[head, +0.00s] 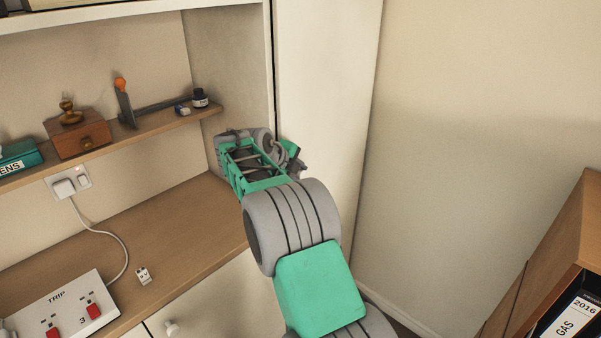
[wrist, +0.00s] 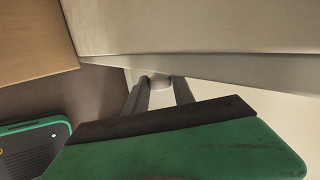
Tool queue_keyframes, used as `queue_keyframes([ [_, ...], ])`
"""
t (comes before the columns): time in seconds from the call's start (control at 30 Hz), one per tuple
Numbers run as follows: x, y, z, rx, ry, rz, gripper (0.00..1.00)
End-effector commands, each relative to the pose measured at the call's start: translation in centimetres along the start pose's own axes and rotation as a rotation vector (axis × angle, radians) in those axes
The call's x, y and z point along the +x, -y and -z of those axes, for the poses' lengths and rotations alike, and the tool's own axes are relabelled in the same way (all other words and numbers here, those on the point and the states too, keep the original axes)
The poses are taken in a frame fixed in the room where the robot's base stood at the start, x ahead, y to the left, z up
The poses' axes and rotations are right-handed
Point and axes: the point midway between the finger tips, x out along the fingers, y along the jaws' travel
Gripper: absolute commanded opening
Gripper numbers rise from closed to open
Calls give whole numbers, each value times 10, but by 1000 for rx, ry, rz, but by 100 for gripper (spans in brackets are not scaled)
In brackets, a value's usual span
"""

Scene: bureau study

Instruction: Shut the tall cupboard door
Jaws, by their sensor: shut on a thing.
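The tall cupboard door (head: 325,75) is a tall cream panel right of the shelf alcove in the head view. A dark, narrow vertical gap shows along its left edge; how far it stands open I cannot tell. My gripper (head: 297,158) is at the door's face, with its fingertips small and partly hidden by its own body. In the wrist view the two grey fingers of my gripper (wrist: 161,88) are closed around a pale round knob (wrist: 159,81), which is mostly hidden between them. A pale panel (wrist: 190,25) fills the top of that view.
A wooden shelf (head: 160,122) with small items and a wooden desk top (head: 185,235) lie left of my arm. A white switch box (head: 75,310) stands on the desk. A wooden unit with a binder (head: 572,318) is at lower right. Bare wall lies between.

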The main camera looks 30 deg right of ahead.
Motion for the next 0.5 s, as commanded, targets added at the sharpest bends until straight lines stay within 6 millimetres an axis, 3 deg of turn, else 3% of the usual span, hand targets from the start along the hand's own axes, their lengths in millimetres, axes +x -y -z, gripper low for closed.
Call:
queue_keyframes([
  [0.1,1,-3,-3,-8,6,0,0],
  [0.13,1,-3,-3,-9,7,0,33],
  [0.37,0,-1,-3,-6,7,1,51],
  [0.5,0,0,-3,-5,7,2,52],
])
